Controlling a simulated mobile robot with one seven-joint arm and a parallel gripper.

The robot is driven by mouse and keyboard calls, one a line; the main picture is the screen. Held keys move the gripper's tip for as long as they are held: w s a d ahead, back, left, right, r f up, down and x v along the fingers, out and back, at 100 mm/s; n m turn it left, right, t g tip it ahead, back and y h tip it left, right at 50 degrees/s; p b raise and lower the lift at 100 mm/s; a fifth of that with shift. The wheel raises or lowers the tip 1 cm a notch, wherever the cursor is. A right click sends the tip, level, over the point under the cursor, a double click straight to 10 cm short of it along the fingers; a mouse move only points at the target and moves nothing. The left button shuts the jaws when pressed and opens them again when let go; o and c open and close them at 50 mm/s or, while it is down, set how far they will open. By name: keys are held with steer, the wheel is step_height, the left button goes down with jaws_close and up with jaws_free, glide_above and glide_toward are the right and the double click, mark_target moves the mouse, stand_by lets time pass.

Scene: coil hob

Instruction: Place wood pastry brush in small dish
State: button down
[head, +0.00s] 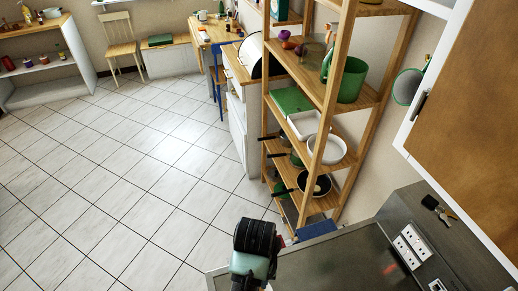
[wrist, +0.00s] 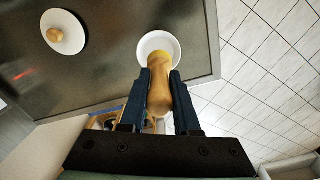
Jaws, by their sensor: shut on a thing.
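My gripper (wrist: 160,76) is shut on a tan-brown, rounded thing that I take to be the wood pastry brush (wrist: 159,92). It sits between the two dark blue fingers in the wrist view, its far end yellowish. A small white round dish (wrist: 158,40) shows just beyond the fingertips, near the counter's edge. The brush's far end overlaps the dish's near rim in the picture; I cannot tell whether they touch. In the head view my arm rises at the bottom centre, and the brush and dish are not visible there.
A white plate (wrist: 70,44) with a small round tan thing (wrist: 55,35) on it lies at the left on the grey counter (wrist: 105,72). The counter (head: 335,264) ends over tiled floor. A wooden shelf (head: 322,130) with pots and bowls stands beyond; a wall cabinet (head: 470,110) hangs at right.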

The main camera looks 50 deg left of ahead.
steer(key=shift+f+p, duration=0.3)
steer(key=shift+f, duration=2.2)
steer(key=shift+w+f, duration=0.1)
steer(key=c, duration=0.6)
jaws_free()
steer(key=shift+c, duration=0.2)
step_height(320, 180, up, 11)
steer(key=shift+r, duration=0.1)
steer(key=shift+r+p, duration=0.55)
steer(key=shift+p, duration=0.25)
